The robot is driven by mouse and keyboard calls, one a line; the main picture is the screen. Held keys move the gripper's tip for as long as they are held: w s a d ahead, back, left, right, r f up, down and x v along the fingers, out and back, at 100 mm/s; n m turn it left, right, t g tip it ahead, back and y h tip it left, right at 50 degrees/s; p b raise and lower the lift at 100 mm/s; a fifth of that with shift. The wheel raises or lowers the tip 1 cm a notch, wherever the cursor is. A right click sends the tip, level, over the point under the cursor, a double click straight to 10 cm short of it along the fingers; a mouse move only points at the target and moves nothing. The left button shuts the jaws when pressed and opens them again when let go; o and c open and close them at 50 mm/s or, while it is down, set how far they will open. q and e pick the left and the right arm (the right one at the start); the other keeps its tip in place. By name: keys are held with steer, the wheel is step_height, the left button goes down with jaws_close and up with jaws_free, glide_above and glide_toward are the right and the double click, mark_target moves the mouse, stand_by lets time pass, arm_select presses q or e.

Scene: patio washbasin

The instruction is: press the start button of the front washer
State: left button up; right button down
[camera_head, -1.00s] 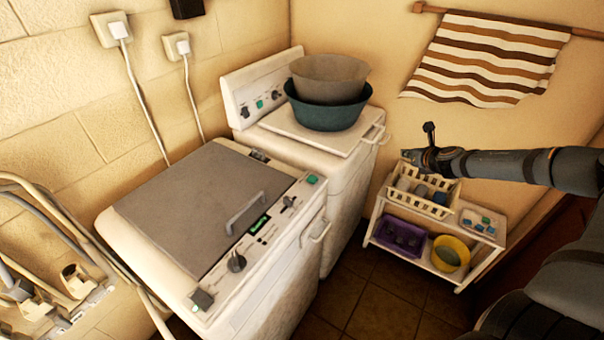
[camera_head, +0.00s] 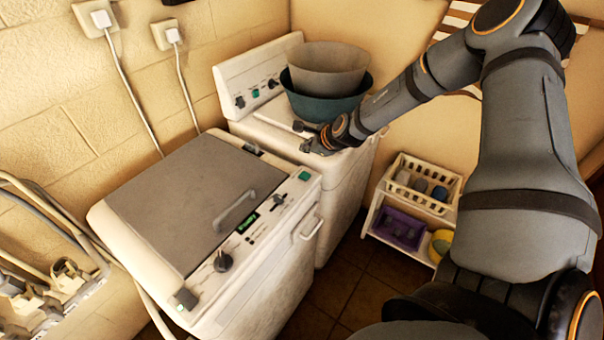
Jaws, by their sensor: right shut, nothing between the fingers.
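The front washer (camera_head: 105,225) is the nearer white machine with a grey lid (camera_head: 190,195). Its front panel has a green button (camera_head: 304,176) at the far right end, a dark knob (camera_head: 223,261), a lit green display (camera_head: 248,223) and a dark square button (camera_head: 186,298) at the near left end. No label on the buttons is legible. My right gripper (camera_head: 305,138) is shut and empty. In the picture it is just above the green button, in front of the rear machine's top, and apart from the button. My left gripper is not in view.
A second white machine (camera_head: 345,200) stands behind, with a grey basin (camera_head: 328,68) inside a teal basin (camera_head: 310,105) on top. A white shelf (camera_head: 375,205) with a basket (camera_head: 402,182) stands right. A handle (camera_head: 237,208) rises from the grey lid. Hoses and taps are at left.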

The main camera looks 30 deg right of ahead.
mark_target(306, 176)
step_height(306, 176, down, 9)
steer(key=b, duration=0.8)
steer(key=shift+r+b, duration=0.1)
steer(key=shift+b, duration=0.3)
stand_by(0.8)
steer(key=shift+f+b, duration=0.35)
steer(key=shift+f, duration=0.05)
steer(key=shift+f+b, duration=0.45)
steer(key=shift+f, duration=0.05)
stand_by(0.5)
steer(key=shift+r, duration=0.1)
stand_by(0.6)
steer(key=shift+r+p, duration=0.85)
steer(key=shift+p, duration=0.1)
